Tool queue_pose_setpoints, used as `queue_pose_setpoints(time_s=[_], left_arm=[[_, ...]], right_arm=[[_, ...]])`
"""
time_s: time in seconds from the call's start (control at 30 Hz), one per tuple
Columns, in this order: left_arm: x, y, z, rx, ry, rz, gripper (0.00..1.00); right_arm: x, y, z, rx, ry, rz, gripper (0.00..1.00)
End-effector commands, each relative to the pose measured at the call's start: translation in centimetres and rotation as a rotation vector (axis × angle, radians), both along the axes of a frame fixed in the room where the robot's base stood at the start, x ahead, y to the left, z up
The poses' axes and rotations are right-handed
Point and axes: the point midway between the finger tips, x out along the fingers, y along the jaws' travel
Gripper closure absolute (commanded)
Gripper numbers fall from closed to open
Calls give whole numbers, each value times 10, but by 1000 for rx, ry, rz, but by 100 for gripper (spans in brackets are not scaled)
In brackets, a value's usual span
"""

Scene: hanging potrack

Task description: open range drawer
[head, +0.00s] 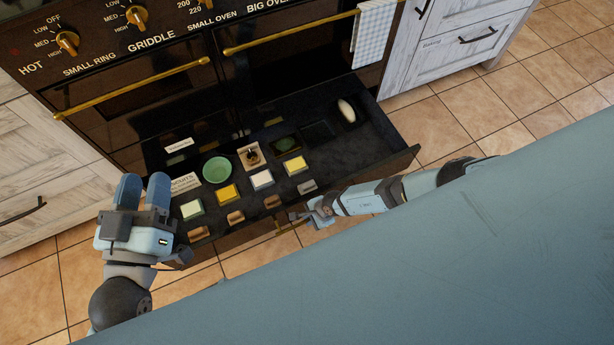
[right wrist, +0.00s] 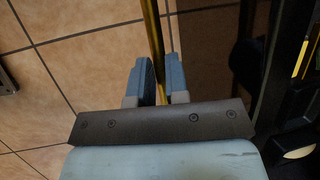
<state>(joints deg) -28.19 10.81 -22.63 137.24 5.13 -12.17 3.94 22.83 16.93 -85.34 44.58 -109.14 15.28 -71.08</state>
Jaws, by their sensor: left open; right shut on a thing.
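The black range drawer (head: 372,152) is pulled out from the lower part of the range in the head view, and its inside shows from above. Its brass handle (head: 277,228) is partly hidden by the drawer front and my right arm. In the right wrist view the brass bar (right wrist: 153,25) runs between the two blue fingers of my right gripper (right wrist: 157,62), which is shut on it. In the head view this gripper (head: 298,217) is at the drawer front. My left gripper (head: 145,184) is open and empty, left of the drawer.
The drawer holds a green bowl (head: 216,169), several small blocks and a white oval thing (head: 346,110). Above it are oven doors with brass rails (head: 290,34), a checked towel (head: 373,30) and knobs. White wooden cabinets (head: 47,170) flank the range. Tiled floor (head: 480,112) is clear at right.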

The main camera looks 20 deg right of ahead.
Motion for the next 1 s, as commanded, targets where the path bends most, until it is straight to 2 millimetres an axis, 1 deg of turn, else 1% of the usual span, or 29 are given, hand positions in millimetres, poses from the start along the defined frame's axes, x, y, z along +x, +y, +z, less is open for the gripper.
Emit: queue_pose_setpoints(time_s=[0.03, 0.2, 0.6, 0.63, 0.73, 1.0], left_arm=[[0, 1, -2, 10, 16, 4, 57], [1, 4, -9, 31, 45, 11, 57], [1, 4, -12, 36, 54, 13, 57], [1, 4, -12, 36, 54, 13, 57], [1, 4, -12, 36, 54, 13, 57], [1, 4, -11, 36, 53, 12, 57]], right_arm=[[-4, 1, 2, 1, 2, 1, 100], [-10, 0, 1, 1, 0, 0, 100], [-11, 0, 0, 1, 0, 0, 100], [-11, 0, 0, 1, 0, 0, 83], [-11, 0, 0, 1, 0, 0, 60], [-11, 0, 0, 0, 0, 0, 60]])
